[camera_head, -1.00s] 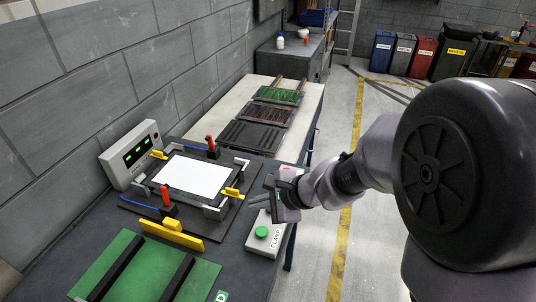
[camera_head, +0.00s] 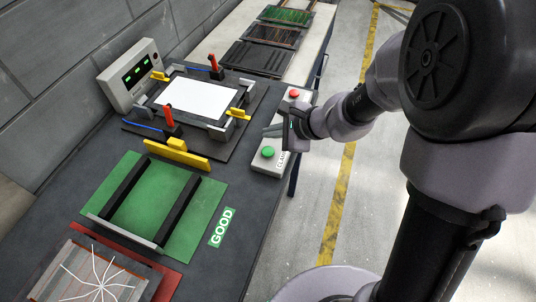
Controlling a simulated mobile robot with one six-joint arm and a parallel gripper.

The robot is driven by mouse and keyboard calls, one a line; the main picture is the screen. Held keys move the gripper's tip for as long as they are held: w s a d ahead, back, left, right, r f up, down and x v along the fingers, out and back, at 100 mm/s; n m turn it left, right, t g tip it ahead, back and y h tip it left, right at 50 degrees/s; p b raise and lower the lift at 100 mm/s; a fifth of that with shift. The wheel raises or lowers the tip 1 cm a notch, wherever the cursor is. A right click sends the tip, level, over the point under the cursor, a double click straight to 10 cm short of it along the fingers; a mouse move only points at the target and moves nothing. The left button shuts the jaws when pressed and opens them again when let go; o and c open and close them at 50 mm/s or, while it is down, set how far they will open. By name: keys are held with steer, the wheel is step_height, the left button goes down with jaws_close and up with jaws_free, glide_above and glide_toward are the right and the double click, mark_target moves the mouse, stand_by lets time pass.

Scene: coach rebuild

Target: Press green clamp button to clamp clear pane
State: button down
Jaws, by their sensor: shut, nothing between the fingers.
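The green clamp button (camera_head: 268,152) sits at the near end of a pale control box (camera_head: 263,166) lettered CLAMP, on the right edge of the dark bench. A red button (camera_head: 294,93) is at the box's far end. My gripper (camera_head: 268,131) is shut and empty, its fingers pointing left above the box between the two buttons, apart from the green one in the picture. The pane (camera_head: 201,96) shows as a bright white sheet in the clamp fixture (camera_head: 231,141), among grey corner blocks, yellow blocks and red upright levers.
A display box (camera_head: 133,74) with green readouts stands by the wall. A yellow bar (camera_head: 177,152) lies before the fixture. A green rack (camera_head: 187,238) marked GOOD and a cracked pane (camera_head: 97,279) on a red mat are nearer. Dark racks (camera_head: 258,57) stand behind.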

mark_target(271, 152)
steer(key=shift+f+b, duration=1.75)
steer(key=shift+f, duration=0.45)
steer(key=shift+f+b, duration=0.45)
steer(key=shift+b, duration=0.2)
steer(key=shift+f+b, duration=0.45)
steer(key=shift+b, duration=0.05)
stand_by(0.6)
steer(key=shift+r, duration=0.15)
steer(key=shift+r+p, duration=0.65)
steer(key=shift+r, duration=0.1)
step_height(271, 152, up, 5)
steer(key=p, duration=0.4)
steer(key=shift+r, duration=0.1)
